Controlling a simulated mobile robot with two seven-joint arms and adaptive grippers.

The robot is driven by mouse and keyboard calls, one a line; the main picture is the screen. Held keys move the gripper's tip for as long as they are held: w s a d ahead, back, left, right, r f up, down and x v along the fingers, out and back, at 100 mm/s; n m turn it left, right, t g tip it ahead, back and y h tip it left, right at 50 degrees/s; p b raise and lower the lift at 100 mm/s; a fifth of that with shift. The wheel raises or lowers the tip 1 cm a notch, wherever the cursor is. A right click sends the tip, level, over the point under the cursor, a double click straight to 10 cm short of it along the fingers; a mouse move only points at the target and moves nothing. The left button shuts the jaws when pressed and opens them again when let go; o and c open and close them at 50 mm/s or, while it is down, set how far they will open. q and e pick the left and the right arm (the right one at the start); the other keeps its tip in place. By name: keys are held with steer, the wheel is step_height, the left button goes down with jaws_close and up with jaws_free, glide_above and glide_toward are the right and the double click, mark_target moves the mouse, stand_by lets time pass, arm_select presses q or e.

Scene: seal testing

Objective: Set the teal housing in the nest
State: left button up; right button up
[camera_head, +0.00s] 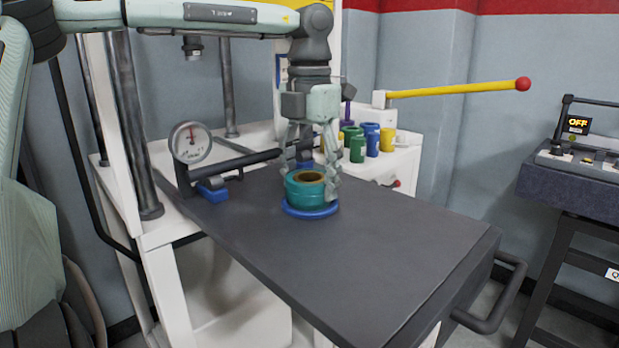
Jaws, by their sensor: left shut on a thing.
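The teal housing (311,194) is a short upright cylinder with a dark opening and a tan inner ring at its top. It stands at a blue round nest (310,213) on the dark grey table. The nest's rim shows all along the housing's front; I cannot tell whether the housing is fully seated. My left gripper (312,170) points down from above, shut on the housing, with one finger at its right side and the other partly hidden behind it. My right gripper is not in view.
A pressure gauge (190,142) and a dark horizontal pipe (240,162) stand left of the housing. Several coloured cylinders (357,148) sit on a white shelf behind. A yellow lever (450,89) reaches right. The table's front right (400,255) is bare.

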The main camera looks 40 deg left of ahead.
arm_select(q)
steer(key=shift+f, duration=0.25)
stand_by(0.5)
steer(key=o, duration=1)
steer(key=shift+o, duration=0.7)
steer(key=o, duration=0.5)
steer(key=shift+c, duration=0.2)
steer(key=shift+r+p, duration=0.6)
steer(key=shift+r, duration=3.45)
